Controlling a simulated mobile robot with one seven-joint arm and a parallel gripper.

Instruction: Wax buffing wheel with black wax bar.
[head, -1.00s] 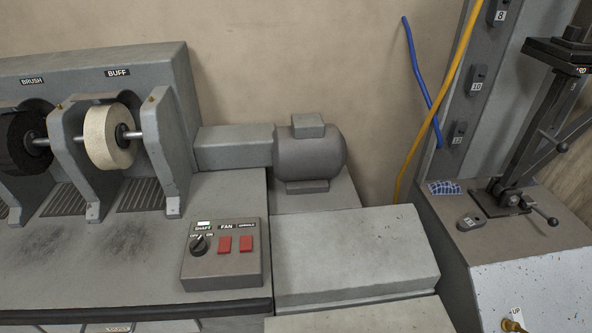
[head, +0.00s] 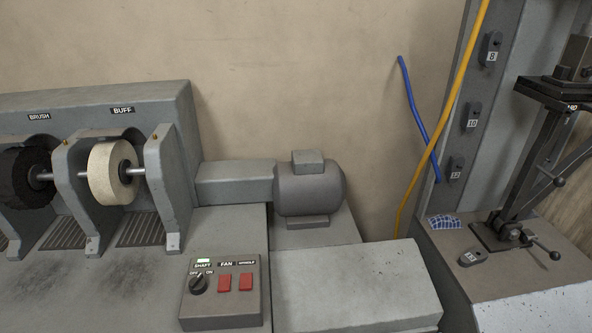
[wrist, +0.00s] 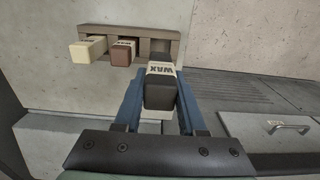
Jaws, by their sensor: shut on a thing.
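My gripper (wrist: 160,88) shows only in the wrist view. Its two blue fingers are shut on a black wax bar (wrist: 160,95) with a pale "WAX" band. The bar is in front of the right end of a brown holder (wrist: 130,31); I cannot tell if it is clear of the slot. The cream buffing wheel (head: 108,172), under the "BUFF" label, sits on its shaft at left in the head view. The control box (head: 224,310) has a shaft knob (head: 198,284) and a lit green lamp. I cannot tell if the wheel spins.
A cream bar (wrist: 88,48) and a brown bar (wrist: 122,52) sit in the holder's other slots. A black brush wheel (head: 25,176) is left of the buffing wheel. A motor (head: 310,188) stands right of the wheel housing. A drawer handle (wrist: 287,127) is at right in the wrist view.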

